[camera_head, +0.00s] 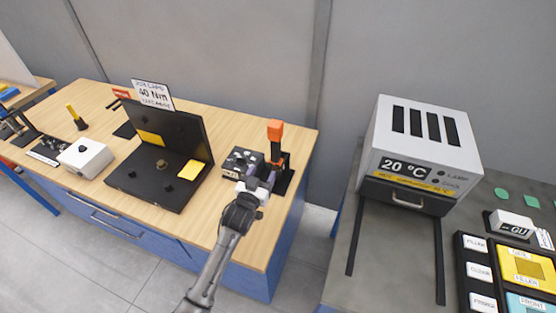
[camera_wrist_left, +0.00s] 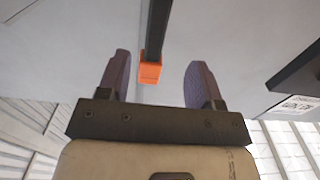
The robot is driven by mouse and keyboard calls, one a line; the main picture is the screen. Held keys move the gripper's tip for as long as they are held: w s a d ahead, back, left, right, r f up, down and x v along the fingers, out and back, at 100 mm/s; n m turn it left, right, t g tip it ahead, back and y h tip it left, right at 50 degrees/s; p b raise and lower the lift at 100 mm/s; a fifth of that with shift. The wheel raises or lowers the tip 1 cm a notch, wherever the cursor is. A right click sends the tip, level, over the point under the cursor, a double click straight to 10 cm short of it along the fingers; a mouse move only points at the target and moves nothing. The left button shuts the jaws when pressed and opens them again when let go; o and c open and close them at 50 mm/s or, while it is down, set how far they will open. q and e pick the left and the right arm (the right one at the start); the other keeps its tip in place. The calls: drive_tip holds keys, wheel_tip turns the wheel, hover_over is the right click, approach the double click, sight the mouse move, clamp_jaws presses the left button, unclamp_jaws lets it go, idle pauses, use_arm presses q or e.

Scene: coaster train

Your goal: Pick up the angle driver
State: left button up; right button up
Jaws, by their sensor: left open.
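The angle driver (camera_head: 275,131) stands upright near the right end of the wooden workbench, with an orange top over a dark lower part. My left gripper (camera_head: 262,178) is open and empty, just in front of its lower part in the head view. The gripper hides some of the lower part. In the left wrist view, an orange block on a black bar (camera_wrist_left: 151,72) shows between the two spread fingers of the left gripper (camera_wrist_left: 158,64); contact cannot be told. My right gripper is not in view.
A dark box (camera_head: 240,162) stands just left of the driver. A black open case (camera_head: 146,183) and a white box (camera_head: 85,157) are farther left on the workbench (camera_head: 118,210). A grey oven (camera_head: 420,135) stands on the right-hand table, across a gap.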

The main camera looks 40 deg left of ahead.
sight(278, 147)
use_arm(q)
drive_tip(key=x, duration=1.3)
drive_tip(key=shift+d+r+b, duration=0.1)
drive_tip(key=shift+d+b, duration=0.1)
drive_tip(key=shift+b, duration=0.2)
drive_tip(key=shift+c, duration=0.4)
clamp_jaws()
drive_tip(key=shift+r, duration=0.2)
